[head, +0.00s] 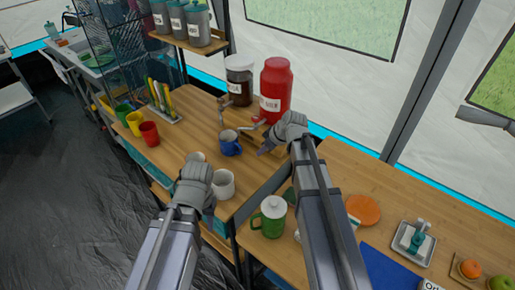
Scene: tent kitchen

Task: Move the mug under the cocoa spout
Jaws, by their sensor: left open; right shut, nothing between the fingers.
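The dark brown dispenser (239,88) has a partly readable label ending in "A", which may be the cocoa one. A tap-like spout (223,106) shows at its front left. A blue mug (230,144) stands upright on the wooden counter, in front of the dispensers and apart from the spout. A white mug (224,186) stands nearer the front edge. My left gripper (208,210) is open, beside the white mug at its left; its fingers are partly hidden. My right gripper (264,149) is shut and empty, to the right of the blue mug.
A large red dispenser (276,90) stands right of the brown one. Green, yellow and red cups (149,134) stand at left. Counter left of the blue mug is clear.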

